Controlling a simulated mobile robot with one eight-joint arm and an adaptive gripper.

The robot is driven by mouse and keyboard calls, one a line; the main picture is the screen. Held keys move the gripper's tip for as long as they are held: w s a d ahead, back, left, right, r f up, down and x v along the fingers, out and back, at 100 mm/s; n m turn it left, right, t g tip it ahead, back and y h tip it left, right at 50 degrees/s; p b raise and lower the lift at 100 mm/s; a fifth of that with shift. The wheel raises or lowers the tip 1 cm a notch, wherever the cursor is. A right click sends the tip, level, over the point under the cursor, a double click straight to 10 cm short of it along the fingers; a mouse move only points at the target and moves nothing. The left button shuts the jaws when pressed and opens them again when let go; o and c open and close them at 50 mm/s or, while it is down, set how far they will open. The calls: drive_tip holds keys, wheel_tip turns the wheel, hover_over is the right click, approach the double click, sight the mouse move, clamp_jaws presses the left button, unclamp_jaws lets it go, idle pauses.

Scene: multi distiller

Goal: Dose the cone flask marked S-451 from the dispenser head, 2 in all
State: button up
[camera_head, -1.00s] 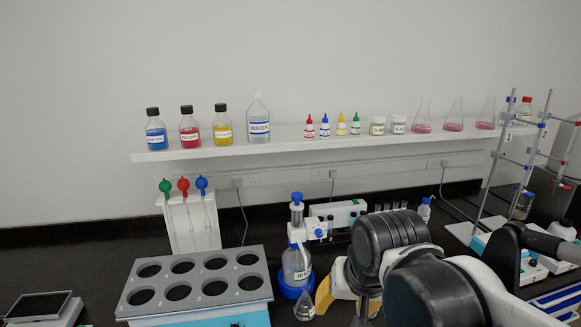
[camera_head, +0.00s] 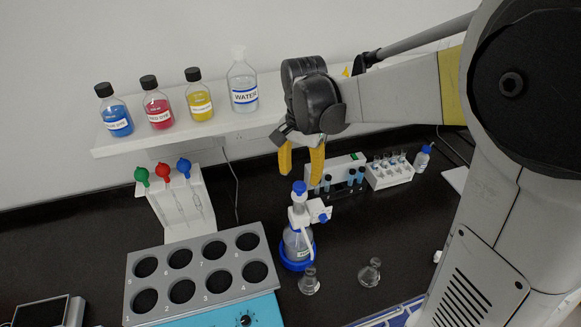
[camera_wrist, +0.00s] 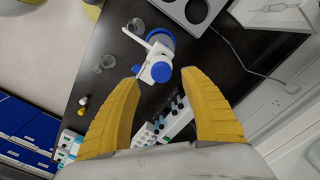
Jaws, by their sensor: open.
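The bottle-top dispenser (camera_head: 297,244) stands on the black bench in a blue ring base, with a blue-capped dispenser head (camera_head: 299,189) on top. One small clear cone flask (camera_head: 309,281) stands just in front of it, at or close below its nozzle tip. A second clear cone flask (camera_head: 370,273) stands to the right. I cannot read S-451 on either. My gripper (camera_head: 301,172) is open and empty, its yellow fingers pointing down just above the dispenser head. In the wrist view, the blue cap (camera_wrist: 161,72) appears between the fingertips (camera_wrist: 163,78); touching is not visible.
A grey rack with numbered holes (camera_head: 200,268) stands left of the dispenser. Pipettes on a white stand (camera_head: 181,205) are behind it. Vial racks (camera_head: 388,174) stand behind right. A shelf (camera_head: 120,147) with dye and water bottles runs along the wall. Bench between is clear.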

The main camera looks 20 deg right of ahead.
sight(300, 185)
wheel_tip(300, 185, down, 5)
drive_tip(key=shift+w, duration=0.15)
drive_tip(key=shift+c, duration=0.5)
clamp_jaws()
